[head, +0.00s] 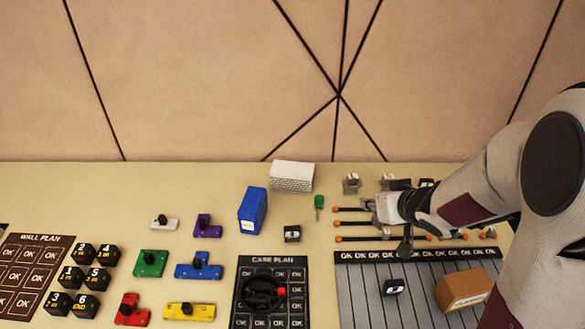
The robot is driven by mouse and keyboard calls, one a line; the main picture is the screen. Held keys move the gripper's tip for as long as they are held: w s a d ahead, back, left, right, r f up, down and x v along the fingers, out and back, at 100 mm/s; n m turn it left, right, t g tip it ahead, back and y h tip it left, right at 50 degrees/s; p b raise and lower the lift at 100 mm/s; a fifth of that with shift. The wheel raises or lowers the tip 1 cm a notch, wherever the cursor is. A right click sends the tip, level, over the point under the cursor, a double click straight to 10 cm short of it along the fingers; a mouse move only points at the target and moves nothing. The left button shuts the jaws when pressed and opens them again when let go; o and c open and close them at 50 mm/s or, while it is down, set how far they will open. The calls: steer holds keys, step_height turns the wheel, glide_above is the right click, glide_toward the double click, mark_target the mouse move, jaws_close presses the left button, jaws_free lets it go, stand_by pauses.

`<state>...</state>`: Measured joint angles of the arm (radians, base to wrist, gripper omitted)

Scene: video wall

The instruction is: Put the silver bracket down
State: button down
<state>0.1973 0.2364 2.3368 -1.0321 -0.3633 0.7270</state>
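A small silver-grey bracket-like piece (351,184) stands on the table behind the orange-tipped rods. I cannot tell which one is the silver bracket.
Orange-tipped rods (350,223) lie around my wrist. A cardboard box (462,289) and a black block (393,287) sit on the slatted panel. A blue box (252,211), a white box (292,176) and a green-handled tool (319,202) stand left. Coloured knobbed pieces (198,266) fill the left-centre.

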steer(key=w+d+f+m+h, duration=0.2)
steer(key=w+d+f, duration=0.1)
steer(key=w+f, duration=0.25)
steer(key=w+a, duration=0.4)
steer(key=w, duration=0.7)
steer(key=w+a+r, duration=0.4)
steer(key=w+a, duration=1)
steer(key=a, duration=0.1)
steer(key=shift+w+a, duration=0.3)
steer(key=shift+a, duration=0.05)
steer(key=shift+f, duration=3.1)
